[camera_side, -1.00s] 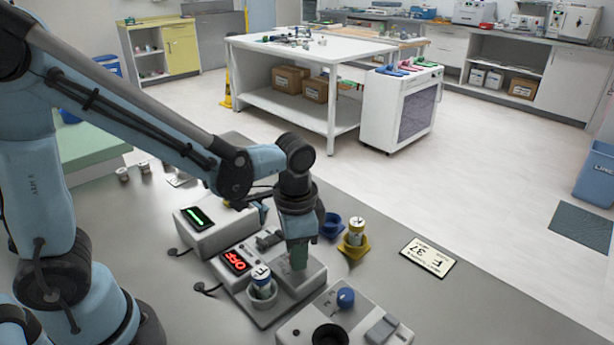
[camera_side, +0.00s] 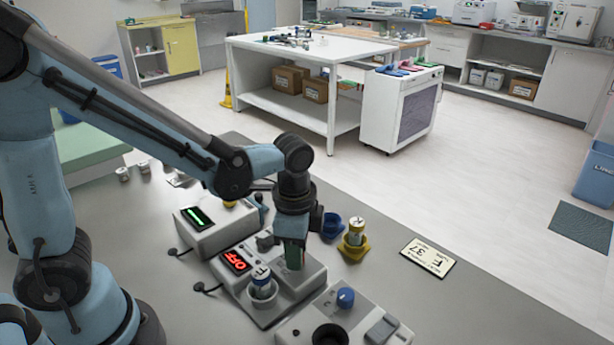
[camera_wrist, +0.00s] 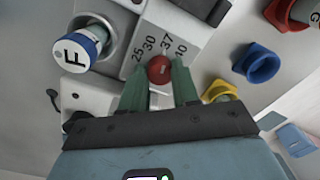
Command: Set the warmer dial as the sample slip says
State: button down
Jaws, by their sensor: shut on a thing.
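My gripper (camera_side: 293,262) points down at the warmer and is shut on its dial; it also shows in the wrist view (camera_wrist: 160,88). The dial (camera_wrist: 160,68) is a round red knob between my green fingertips; in the side view it is hidden. Numbers 25, 30, 37 and 40 are printed around it; I cannot tell which one it points at. The warmer (camera_side: 310,277) has a red display (camera_side: 236,262) reading OFF. A blue-capped vial marked F (camera_side: 261,274) stands in its well. The sample slip (camera_side: 428,257) lies flat to the right, reading F and 37.
A unit with a green-lit display (camera_side: 197,217) stands behind the warmer, and one with a blue knob (camera_side: 345,297) in front. A blue cup (camera_side: 331,224) and a yellow holder (camera_side: 354,252) with a vial are close on the right. Bench around the slip is clear.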

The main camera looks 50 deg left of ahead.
jog(key=c, duration=0.8)
grip_release()
jog(key=shift+s+d+r, duration=0.1)
jog(key=shift+s+r, duration=0.05)
jog(key=shift+r, duration=5.9)
jog(key=shift+s+a+f+n+t, duration=0.45)
jog(key=shift+a+n+t, duration=0.8)
jog(key=shift+n, duration=0.5)
jog(key=shift+s+a+f+n+t, duration=0.5)
jog(key=shift+a+n+t, duration=0.65)
jog(key=shift+n, duration=0.65)
jog(key=shift+s+a+f+n+t, duration=0.3)
jog(key=shift+a+f+n+t, duration=0.3)
jog(key=shift+a+n+t, duration=0.7)
